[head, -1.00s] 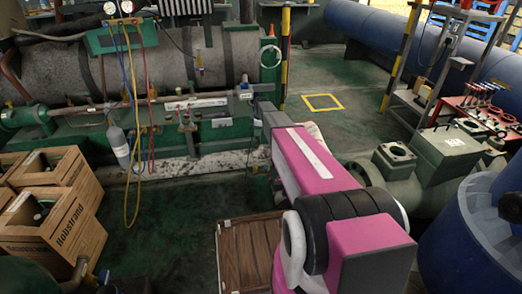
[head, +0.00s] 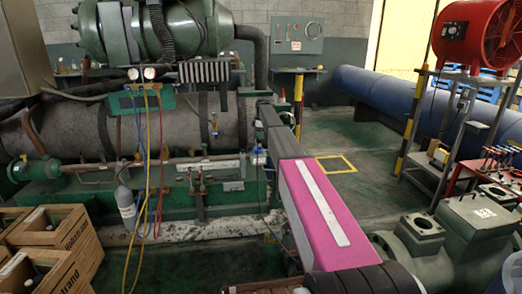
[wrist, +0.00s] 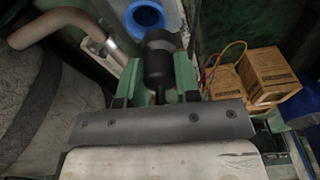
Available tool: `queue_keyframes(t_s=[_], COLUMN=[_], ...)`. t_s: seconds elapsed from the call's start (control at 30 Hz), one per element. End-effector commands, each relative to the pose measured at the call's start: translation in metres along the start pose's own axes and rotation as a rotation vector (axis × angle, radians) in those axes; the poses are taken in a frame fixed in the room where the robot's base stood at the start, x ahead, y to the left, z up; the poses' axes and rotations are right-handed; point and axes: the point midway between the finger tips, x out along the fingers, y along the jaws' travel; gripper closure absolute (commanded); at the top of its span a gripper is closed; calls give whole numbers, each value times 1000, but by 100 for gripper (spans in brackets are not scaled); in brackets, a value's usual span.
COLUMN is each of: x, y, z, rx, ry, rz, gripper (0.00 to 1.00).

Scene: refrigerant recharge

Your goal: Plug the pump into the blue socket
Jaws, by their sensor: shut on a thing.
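In the wrist view my gripper (wrist: 157,98) is shut on a black cylindrical plug (wrist: 158,60), held between its two green-and-black fingers. A round blue socket ring (wrist: 146,17) shows just beyond the plug's far end. The plug overlaps the ring's lower edge in the picture, and I cannot tell whether they touch. In the head view a small blue fitting (head: 258,158) sits beside my arm, on the green machine's right end; it may be the same socket. My gripper is hidden behind my arm there. I cannot make out the pump.
Wooden crates (head: 60,245) stand at lower left. Yellow, blue and red hoses (head: 150,180) hang from the gauges (head: 142,73). A thin dark cable (head: 275,228) hangs beside my arm. A green valve body (head: 470,230) is at right. Floor around the yellow square (head: 335,164) is clear.

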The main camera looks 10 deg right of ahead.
Motion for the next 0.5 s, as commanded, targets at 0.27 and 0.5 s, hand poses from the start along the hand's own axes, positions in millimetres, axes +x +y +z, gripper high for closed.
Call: queue_keyframes(t_s=[0.27, 0.5], x=[-28, -20], y=[13, 13], z=[-8, -7], rx=[-7, -7], ry=[-1, -1], rz=[-1, -2], gripper=[89, 89])
